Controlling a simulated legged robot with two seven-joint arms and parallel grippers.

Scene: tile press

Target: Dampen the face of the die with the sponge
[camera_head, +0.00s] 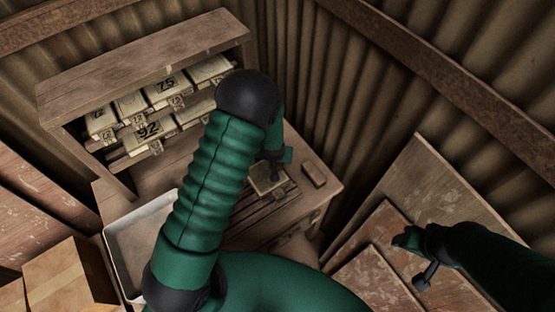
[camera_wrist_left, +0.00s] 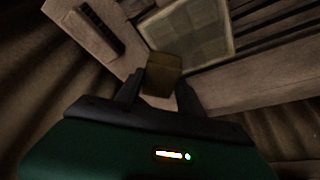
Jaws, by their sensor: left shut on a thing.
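My left gripper (camera_wrist_left: 160,90) is shut on a brown block that looks like the sponge (camera_wrist_left: 162,75). In the head view, my left gripper (camera_head: 277,165) is small and dark over the bench, and the sponge cannot be made out there. A pale square face with a raised rim, apparently the die (camera_wrist_left: 190,35), lies just beyond the sponge in the left wrist view. It also shows in the head view (camera_head: 262,184), partly covered by the gripper. I cannot tell whether sponge and die touch. My right gripper (camera_head: 424,277) hangs at the right, away from the bench; its jaws are unclear.
A shelf (camera_head: 140,62) with several numbered boxes stands behind at the left. A pale tray (camera_head: 122,243) is at the bench's left. Boards (camera_head: 383,222) lean at the right.

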